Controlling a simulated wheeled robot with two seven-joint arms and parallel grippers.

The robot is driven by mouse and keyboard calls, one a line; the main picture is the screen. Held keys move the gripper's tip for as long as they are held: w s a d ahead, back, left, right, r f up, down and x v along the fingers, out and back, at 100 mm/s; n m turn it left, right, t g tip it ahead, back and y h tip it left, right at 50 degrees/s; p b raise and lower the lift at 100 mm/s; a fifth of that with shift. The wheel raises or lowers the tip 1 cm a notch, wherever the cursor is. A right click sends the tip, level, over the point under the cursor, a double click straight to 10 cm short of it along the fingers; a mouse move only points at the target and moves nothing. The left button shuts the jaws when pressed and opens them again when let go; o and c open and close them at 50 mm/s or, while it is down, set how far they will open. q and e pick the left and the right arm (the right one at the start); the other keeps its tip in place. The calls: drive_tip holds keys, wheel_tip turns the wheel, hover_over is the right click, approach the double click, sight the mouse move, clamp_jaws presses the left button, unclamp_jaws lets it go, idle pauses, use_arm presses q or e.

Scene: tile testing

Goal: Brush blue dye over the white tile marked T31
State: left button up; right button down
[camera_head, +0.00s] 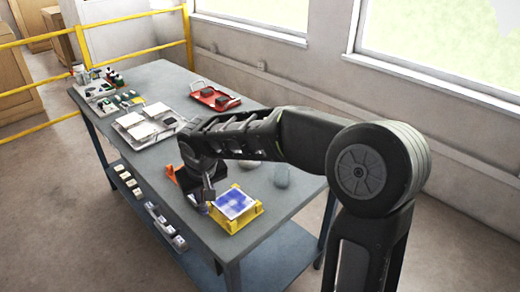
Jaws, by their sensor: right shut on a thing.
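A tile (235,204) sits in a yellow holder (235,222) near the front edge of the table. Its face is mostly blue, with pale white patches still showing. I cannot read any mark on it. My right gripper (207,194) is just left of the tile, pointing down and shut on what looks like a brush. The brush is small and dark here, largely hidden by the gripper, and I cannot tell whether it touches the tile. My left gripper is not in view.

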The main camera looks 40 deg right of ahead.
drive_tip(key=s+d+r+m, duration=0.1)
drive_tip(key=d+r, duration=0.2)
drive_tip(key=d, duration=0.5)
drive_tip(key=s+d+r, duration=0.1)
drive_tip(key=d+r, duration=0.3)
drive_tip(key=d, duration=0.5)
drive_tip(key=shift+r+m+h+p, duration=0.15)
drive_tip(key=shift+m+h+p, duration=0.15)
drive_tip(key=shift+m+p, duration=0.15)
